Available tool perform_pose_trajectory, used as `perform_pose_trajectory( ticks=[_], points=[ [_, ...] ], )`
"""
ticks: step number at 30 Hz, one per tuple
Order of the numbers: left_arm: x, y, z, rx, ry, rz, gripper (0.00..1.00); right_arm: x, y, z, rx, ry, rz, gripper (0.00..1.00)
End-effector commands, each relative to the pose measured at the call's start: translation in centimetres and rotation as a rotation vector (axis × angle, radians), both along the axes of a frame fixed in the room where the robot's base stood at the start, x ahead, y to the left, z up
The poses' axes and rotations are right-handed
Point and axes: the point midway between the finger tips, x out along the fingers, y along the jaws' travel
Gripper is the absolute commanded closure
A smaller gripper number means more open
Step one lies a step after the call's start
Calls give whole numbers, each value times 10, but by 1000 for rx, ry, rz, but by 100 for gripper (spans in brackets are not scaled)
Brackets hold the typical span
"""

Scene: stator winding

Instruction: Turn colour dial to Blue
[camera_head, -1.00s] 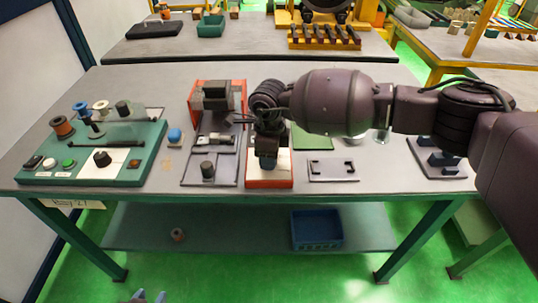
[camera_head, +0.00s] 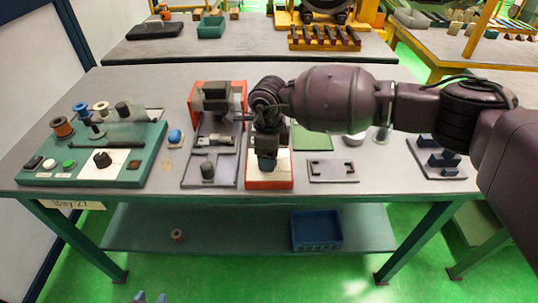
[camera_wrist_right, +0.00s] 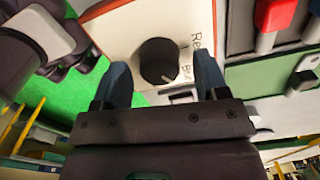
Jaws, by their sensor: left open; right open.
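The colour dial (camera_wrist_right: 158,62) is a dark round knob on a white plate (camera_wrist_right: 122,32) with a red-orange edge, in the right wrist view. Partly legible lettering beside it seems to read Red and Blue. A small pale mark shows on the knob's lower right rim. My right gripper (camera_wrist_right: 160,70) is open, with its dark blue fingers on either side of the knob; contact cannot be told. In the head view my right gripper (camera_head: 267,162) points down over the white-topped, red-edged box (camera_head: 283,172) and hides the dial. My left gripper (camera_head: 150,297) is open at the bottom edge, away from the table.
A green board (camera_head: 75,173) with spools, buttons and another black knob (camera_head: 102,159) lies at the left. A grey fixture (camera_head: 207,174) stands close left of the red-edged box. A flat bracket plate (camera_head: 332,171) lies to its right.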

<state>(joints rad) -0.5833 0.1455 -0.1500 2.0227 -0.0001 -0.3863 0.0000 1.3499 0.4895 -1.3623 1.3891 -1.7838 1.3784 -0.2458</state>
Motion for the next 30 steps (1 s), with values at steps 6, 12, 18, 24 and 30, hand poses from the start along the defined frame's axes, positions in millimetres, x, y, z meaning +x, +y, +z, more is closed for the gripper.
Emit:
perform_pose_trajectory(
  ticks=[6, 12, 18, 24, 30],
  points=[
    [1, 0, 6, 0, -8, 0, 57, 1, 0, 40, 0, -5, 1, 33],
    [0, 1, 7, 0, -6, 2, 57, 1, 0, 74, 0, -4, 0, 33],
    [-1, 1, 5, 0, -3, 2, 57, 0, 0, 94, 0, -2, 1, 33],
    [-2, 1, 6, -1, -3, 3, 57, 0, 0, 100, 0, -1, 0, 33],
    [-2, 1, 5, -1, -3, 4, 57, 0, 0, 99, 0, -1, 0, 33]
  ],
)
